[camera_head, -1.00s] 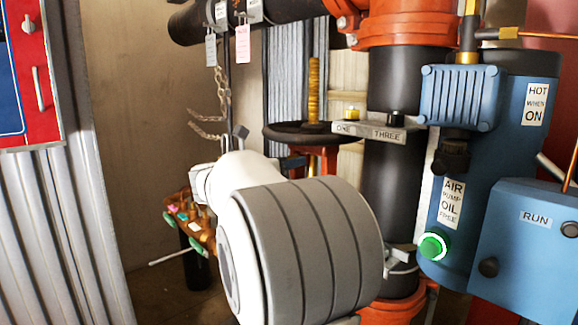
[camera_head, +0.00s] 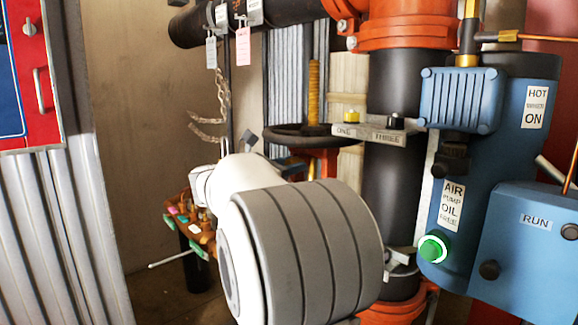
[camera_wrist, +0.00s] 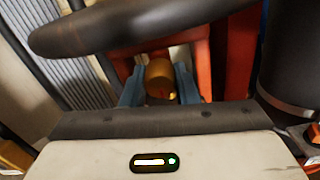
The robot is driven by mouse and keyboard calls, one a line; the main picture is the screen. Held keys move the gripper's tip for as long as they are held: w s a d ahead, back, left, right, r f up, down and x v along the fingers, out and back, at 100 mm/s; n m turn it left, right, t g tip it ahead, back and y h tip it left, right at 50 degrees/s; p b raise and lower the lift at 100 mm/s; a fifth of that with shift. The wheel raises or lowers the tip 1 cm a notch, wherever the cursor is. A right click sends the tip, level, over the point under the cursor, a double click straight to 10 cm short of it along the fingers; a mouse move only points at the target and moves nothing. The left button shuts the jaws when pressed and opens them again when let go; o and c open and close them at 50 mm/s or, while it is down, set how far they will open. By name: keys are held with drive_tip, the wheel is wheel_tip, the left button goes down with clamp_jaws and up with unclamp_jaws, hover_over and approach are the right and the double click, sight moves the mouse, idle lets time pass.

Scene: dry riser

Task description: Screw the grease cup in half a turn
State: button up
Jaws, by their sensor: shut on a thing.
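The grease cup (camera_wrist: 160,80) is a small brass-coloured round cup under the black handwheel, seen in the wrist view with a small red mark on its face. My gripper (camera_wrist: 159,88) has its two blue fingers on either side of the cup, shut on it. The cup's threaded end and its seat are hidden behind it.
The black handwheel (camera_head: 290,130) hangs close over my gripper and also crosses the top of the wrist view (camera_wrist: 130,25). A black riser pipe (camera_head: 388,200) and a blue pump (camera_head: 510,130) stand to the right. A tool tray (camera_head: 195,225) is lower left.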

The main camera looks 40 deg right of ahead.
drive_tip(key=o, duration=1)
drive_tip(key=a+p, duration=0.2)
drive_tip(key=a, duration=0.5)
drive_tip(key=shift+s+a, duration=0.3)
drive_tip(key=shift+a, duration=0.05)
